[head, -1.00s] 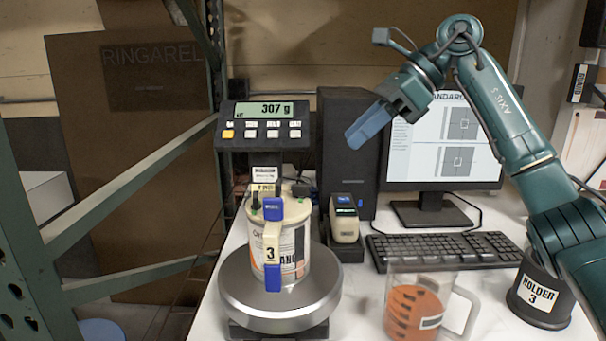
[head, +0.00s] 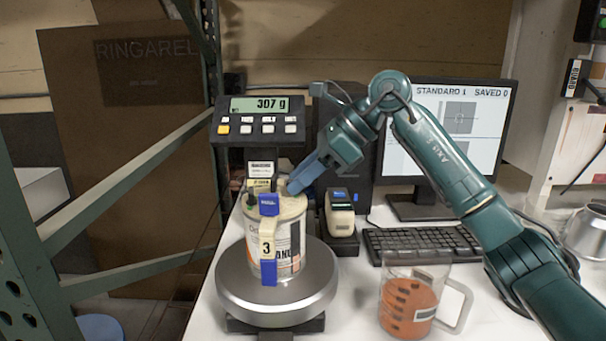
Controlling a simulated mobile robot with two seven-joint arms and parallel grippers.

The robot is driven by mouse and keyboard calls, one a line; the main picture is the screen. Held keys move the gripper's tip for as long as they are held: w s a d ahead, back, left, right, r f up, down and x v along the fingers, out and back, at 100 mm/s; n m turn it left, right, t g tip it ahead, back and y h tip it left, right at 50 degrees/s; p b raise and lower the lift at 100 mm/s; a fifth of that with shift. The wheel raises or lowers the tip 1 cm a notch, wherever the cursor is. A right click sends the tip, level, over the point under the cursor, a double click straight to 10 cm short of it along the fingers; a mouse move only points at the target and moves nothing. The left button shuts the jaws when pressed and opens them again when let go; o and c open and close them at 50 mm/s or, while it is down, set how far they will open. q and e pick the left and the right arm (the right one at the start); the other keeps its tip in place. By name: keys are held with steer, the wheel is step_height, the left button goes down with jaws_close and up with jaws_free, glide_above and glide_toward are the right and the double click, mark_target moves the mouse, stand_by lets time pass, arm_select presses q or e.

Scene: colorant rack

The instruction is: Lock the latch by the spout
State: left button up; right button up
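A pale can (head: 287,243) with a printed label stands upright on the round scale plate. A cream strip marked 3 (head: 267,247) with blue ends runs down its front, its upper blue end (head: 269,204) at the rim. A small dark piece (head: 252,199) with green by it sits at the lid's left edge. I cannot tell for certain which part is the spout or its latch, or whether it is locked. My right gripper (head: 297,184) has blue fingers pointing down-left at the lid's back right. They overlap the lid; contact and any finger gap are unclear. My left gripper is out of view.
The scale plate (head: 310,290) carries the can; its display (head: 260,104) reads 307 g. A small handheld device (head: 340,213) stands right of the can. A clear jug with orange contents (head: 409,305) stands front right, near the keyboard (head: 420,242) and monitor (head: 485,100). A green metal frame (head: 110,205) stands left.

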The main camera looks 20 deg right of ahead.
steer(key=shift+c, duration=0.4)
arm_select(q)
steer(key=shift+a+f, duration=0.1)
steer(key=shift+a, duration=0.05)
arm_select(e)
jaws_close()
